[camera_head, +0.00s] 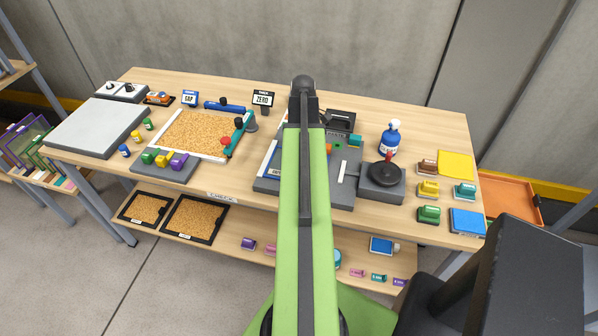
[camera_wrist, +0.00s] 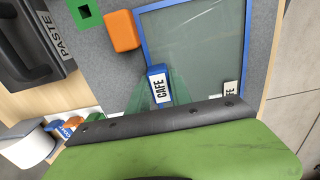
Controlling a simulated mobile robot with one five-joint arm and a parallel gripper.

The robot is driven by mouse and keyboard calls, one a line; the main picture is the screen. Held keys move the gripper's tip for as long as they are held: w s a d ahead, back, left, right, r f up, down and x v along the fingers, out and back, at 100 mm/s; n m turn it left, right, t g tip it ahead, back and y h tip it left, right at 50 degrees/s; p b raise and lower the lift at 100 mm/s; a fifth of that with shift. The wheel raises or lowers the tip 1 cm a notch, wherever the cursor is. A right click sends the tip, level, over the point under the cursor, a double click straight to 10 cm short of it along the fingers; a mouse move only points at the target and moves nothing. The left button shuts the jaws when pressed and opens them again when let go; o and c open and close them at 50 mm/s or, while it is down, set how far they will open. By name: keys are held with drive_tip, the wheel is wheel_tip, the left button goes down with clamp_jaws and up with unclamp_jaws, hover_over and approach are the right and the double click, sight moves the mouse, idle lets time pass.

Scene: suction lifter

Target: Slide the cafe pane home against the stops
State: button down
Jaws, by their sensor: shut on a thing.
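The cafe pane (camera_wrist: 200,45) is a greyish, see-through sheet in a blue frame, lying on a grey board (camera_wrist: 100,75). A blue block marked CAFE (camera_wrist: 157,84) stands at its near left edge in the wrist view. My gripper (camera_wrist: 158,98) has see-through green fingers on both sides of this block and is shut on it. An orange block (camera_wrist: 122,31) sits close against the frame's left side; I cannot tell whether they touch or whether it is a stop. In the head view my arm hides the gripper and most of the pane; a blue edge (camera_head: 267,160) shows left of it.
A dark PASTE tray (camera_wrist: 30,40) and a green square piece (camera_wrist: 84,14) lie left of the pane in the wrist view. In the head view a dark round-topped device (camera_head: 382,182) and a blue bottle (camera_head: 390,138) stand right of my arm. A cork-filled frame (camera_head: 180,152) lies left.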

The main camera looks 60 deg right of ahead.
drive_tip(key=shift+w, duration=0.1)
drive_tip(key=c, duration=1.1)
unclamp_jaws()
wheel_tip(320, 180, up, 18)
drive_tip(key=p, duration=1.7)
drive_tip(key=shift+f, duration=0.25)
